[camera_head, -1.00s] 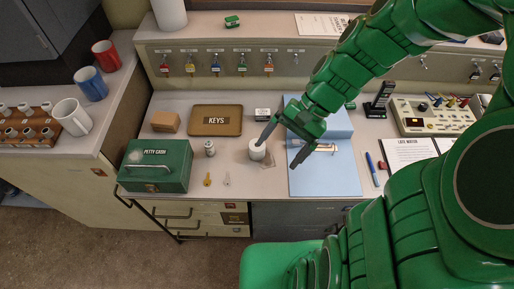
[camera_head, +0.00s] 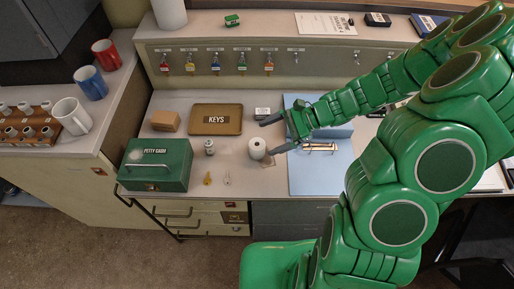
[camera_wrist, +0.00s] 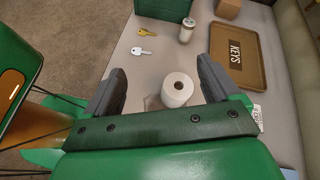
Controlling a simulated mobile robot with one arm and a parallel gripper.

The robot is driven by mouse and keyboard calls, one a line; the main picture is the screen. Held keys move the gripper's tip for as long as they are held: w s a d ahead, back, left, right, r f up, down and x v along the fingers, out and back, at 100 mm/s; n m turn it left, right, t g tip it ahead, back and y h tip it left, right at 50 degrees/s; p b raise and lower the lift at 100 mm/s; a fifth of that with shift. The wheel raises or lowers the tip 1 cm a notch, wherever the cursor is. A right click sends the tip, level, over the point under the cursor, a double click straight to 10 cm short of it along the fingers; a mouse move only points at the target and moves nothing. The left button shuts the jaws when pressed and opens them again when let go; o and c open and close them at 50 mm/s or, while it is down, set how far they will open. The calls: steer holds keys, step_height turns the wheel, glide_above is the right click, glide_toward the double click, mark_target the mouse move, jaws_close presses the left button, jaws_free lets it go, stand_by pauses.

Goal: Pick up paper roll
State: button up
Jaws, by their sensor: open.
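The paper roll (camera_head: 257,148) is a small white roll standing upright on the counter, right of centre in front of the KEYS tray. In the wrist view the roll (camera_wrist: 177,89) sits between the two grey fingers, its top hole facing the camera. My gripper (camera_head: 270,136) is open, coming from the right, with one finger behind the roll and one in front. The gripper (camera_wrist: 160,80) also shows in the wrist view. A gap shows between the roll and each finger there. Whether the fingers are at the roll's height is hard to tell.
The KEYS tray (camera_head: 215,120) lies behind the roll. A green petty cash box (camera_head: 155,165), a small can (camera_head: 210,147) and two keys (camera_head: 207,179) are to the left. A blue folder (camera_head: 318,176) lies to the right, under my arm.

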mark_target(257, 147)
steer(key=w+f+m, duration=0.1)
steer(key=f, duration=0.1)
steer(key=w+d+f+m+t, duration=0.1)
steer(key=f+m, duration=0.1)
steer(key=f, duration=0.1)
steer(key=w+d+f+m+t+y, duration=0.1)
steer(key=f+m, duration=0.1)
steer(key=f, duration=0.1)
steer(key=shift+w+d+f, duration=0.1)
steer(key=shift+d, duration=0.05)
steer(key=shift+x, duration=3.85)
steer(key=c, duration=1.1)
